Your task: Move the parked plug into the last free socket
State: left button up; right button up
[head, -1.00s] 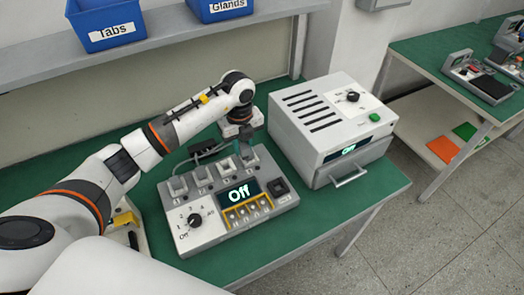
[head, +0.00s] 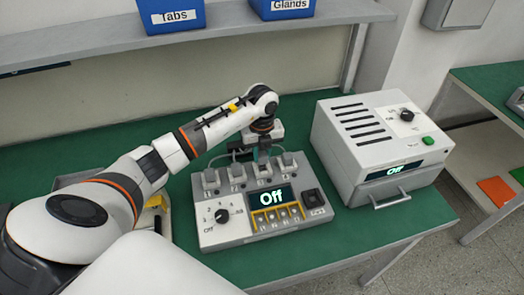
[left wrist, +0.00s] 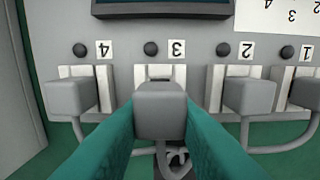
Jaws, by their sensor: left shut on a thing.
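The grey control unit (head: 244,232) stands on the green bench, with a row of sockets along its back edge. My left gripper (head: 262,152) is shut on a grey plug (left wrist: 160,108) at socket 3. In the left wrist view the teal fingers (left wrist: 160,130) flank this plug, and the white frame of socket 3 shows behind it. I cannot tell if it is fully seated. Other grey plugs stand at socket 4 (left wrist: 70,96), socket 2 (left wrist: 250,94) and socket 1 (left wrist: 304,92), each with a cable. The unit's display (head: 268,197) reads Off. My right gripper is out of view.
A white oven-like box (head: 375,150) with a front handle stands right of the unit. Blue bins, Tabs (head: 170,15) and Glands (head: 282,8), sit on the shelf (head: 90,48) behind. The bench's front right (head: 400,225) is clear.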

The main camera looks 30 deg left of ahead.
pick_arm(q)
jog(key=shift+f, duration=0.25)
dwell(1.2)
jog(key=shift+f+b, duration=0.75)
jog(key=shift+f, duration=0.3)
jog(key=o, duration=1.1)
jog(key=shift+r, duration=0.1)
notch_tip(320, 180, up, 12)
jog(key=shift+f+b, duration=0.1)
jog(key=shift+b, duration=0.75)
jog(key=shift+f, duration=0.1)
